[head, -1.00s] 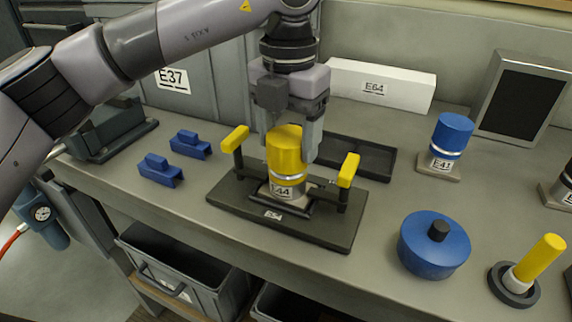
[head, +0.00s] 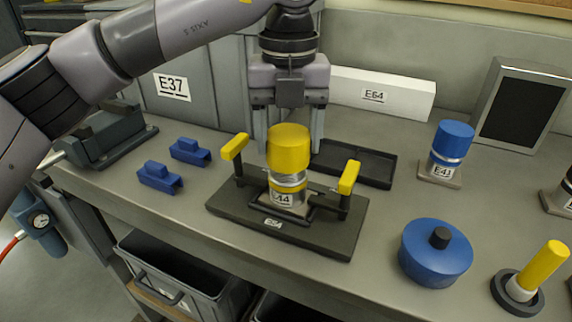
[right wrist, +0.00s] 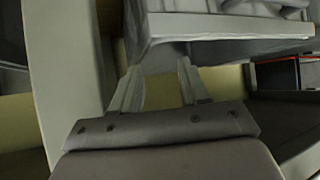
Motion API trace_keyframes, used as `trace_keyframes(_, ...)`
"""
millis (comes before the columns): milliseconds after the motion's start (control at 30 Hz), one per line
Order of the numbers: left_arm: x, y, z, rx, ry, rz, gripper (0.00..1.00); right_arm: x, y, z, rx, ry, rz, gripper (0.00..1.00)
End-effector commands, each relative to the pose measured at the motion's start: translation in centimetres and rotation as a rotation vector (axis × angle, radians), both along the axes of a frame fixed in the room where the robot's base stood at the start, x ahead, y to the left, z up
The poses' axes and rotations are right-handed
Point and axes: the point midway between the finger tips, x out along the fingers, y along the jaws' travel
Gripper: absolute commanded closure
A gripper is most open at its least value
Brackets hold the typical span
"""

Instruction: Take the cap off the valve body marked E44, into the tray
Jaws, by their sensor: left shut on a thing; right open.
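The valve body marked E44 (head: 287,198) stands upright in the clamp fixture on the dark plate marked E54 (head: 235,203). Its yellow cap (head: 289,148) sits above it, upright, with a silver threaded neck showing below the cap. Whether the cap is fully clear of the thread I cannot tell. My left gripper (head: 290,142) comes from above, its fingers on either side of the cap, shut on it. The black tray (head: 375,178) lies behind and right of the fixture, empty where visible. My right gripper (right wrist: 160,85) shows in the right wrist view, open and empty.
Two yellow-tipped clamp handles (head: 235,147) flank the valve body. A blue-capped valve body marked E41 (head: 447,152) stands right of the tray. Blue blocks (head: 160,178) lie left; a round blue lidded thing (head: 434,250) sits front right. A white box marked E64 (head: 400,97) is behind.

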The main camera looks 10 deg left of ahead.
Motion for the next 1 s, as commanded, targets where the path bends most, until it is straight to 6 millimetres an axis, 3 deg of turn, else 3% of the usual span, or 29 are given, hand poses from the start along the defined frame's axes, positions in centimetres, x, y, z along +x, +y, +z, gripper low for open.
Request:
trace_keyframes(700,0.0,0.0,3.9,-0.001,0.0,-0.001,0.61,0.0,0.0,2.9,0.0,-0.001,0.0,0.55)
trace_keyframes(1000,0.0,0.0,4.1,0.0,0.0,-0.001,0.61,0.0,0.0,3.1,0.0,-0.001,0.0,0.55)
